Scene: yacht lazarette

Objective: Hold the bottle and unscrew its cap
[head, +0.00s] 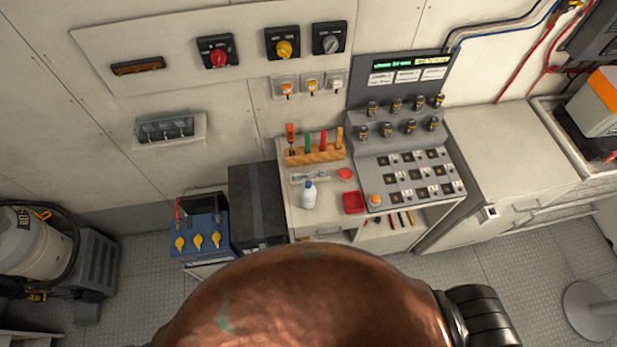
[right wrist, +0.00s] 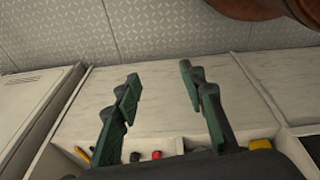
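A small white bottle (head: 308,197) with a blue cap (head: 308,183) stands upright on the light worktop (head: 325,217), in the middle of the head view. The cap is on the bottle. My right gripper (right wrist: 157,80) shows in the right wrist view, its two dark green fingers wide apart with nothing between them. The bottle does not show in that view. Neither gripper shows in the head view, and my left gripper is not seen at all.
A red tray (head: 353,202) and a wooden rack of colored-handled tools (head: 316,155) share the worktop with the bottle. A grey sloped control panel (head: 410,180) stands to the right. A black box (head: 256,205) and a blue battery (head: 200,238) stand to the left.

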